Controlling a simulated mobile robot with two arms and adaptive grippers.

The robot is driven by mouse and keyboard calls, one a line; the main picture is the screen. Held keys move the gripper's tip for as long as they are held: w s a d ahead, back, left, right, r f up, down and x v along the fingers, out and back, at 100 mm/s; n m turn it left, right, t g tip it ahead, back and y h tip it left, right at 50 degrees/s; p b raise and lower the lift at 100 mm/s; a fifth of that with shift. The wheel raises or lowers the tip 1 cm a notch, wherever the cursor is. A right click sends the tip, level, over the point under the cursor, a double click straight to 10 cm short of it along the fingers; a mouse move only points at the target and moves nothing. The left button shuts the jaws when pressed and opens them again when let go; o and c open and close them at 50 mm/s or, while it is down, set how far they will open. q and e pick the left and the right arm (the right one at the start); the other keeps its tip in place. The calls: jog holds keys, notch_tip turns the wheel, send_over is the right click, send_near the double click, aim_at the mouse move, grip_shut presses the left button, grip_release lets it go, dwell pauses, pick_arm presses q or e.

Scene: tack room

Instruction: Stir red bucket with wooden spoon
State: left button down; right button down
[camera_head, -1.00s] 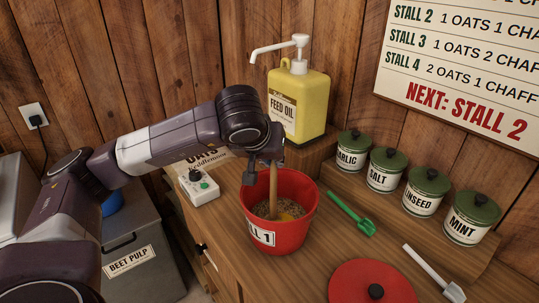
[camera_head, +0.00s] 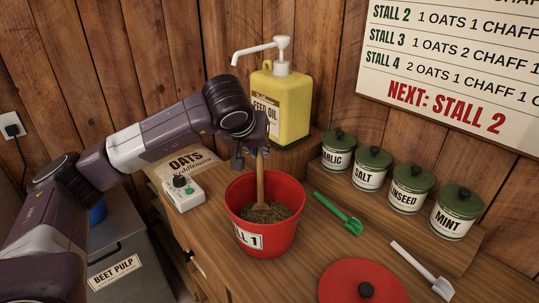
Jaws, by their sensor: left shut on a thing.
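The red bucket (camera_head: 269,236) stands upright on the wooden counter, with a white label ending in "L 1" on its front. It holds brown grainy feed (camera_head: 281,212). My left gripper (camera_head: 251,155) is above the bucket's back rim, shut on the upper end of the wooden spoon (camera_head: 260,184). The spoon stands nearly upright, and its wide lower end is in the bucket at the feed, partly buried. My right gripper is not in view.
A yellow feed oil pump bottle (camera_head: 287,105) stands behind the bucket. A green scoop (camera_head: 338,212), a white scoop (camera_head: 421,270) and a red lid (camera_head: 362,285) lie to the right. Several green-lidded jars (camera_head: 407,191) line a raised shelf. A white dial box (camera_head: 184,194) is at left.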

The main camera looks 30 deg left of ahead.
pick_arm(q)
jog(key=s, duration=0.2)
jog(key=s+d, duration=0.1)
jog(key=s, duration=0.1)
jog(key=shift+s+d+b, duration=0.2)
jog(key=shift+b, duration=0.2)
jog(key=w+d, duration=0.2)
jog(key=d, duration=0.2)
notch_tip(320, 180, up, 23)
jog(key=a+p, duration=0.3)
jog(key=p, duration=1.4)
jog(key=shift+w+f, duration=0.15)
jog(key=shift+w, duration=0.25)
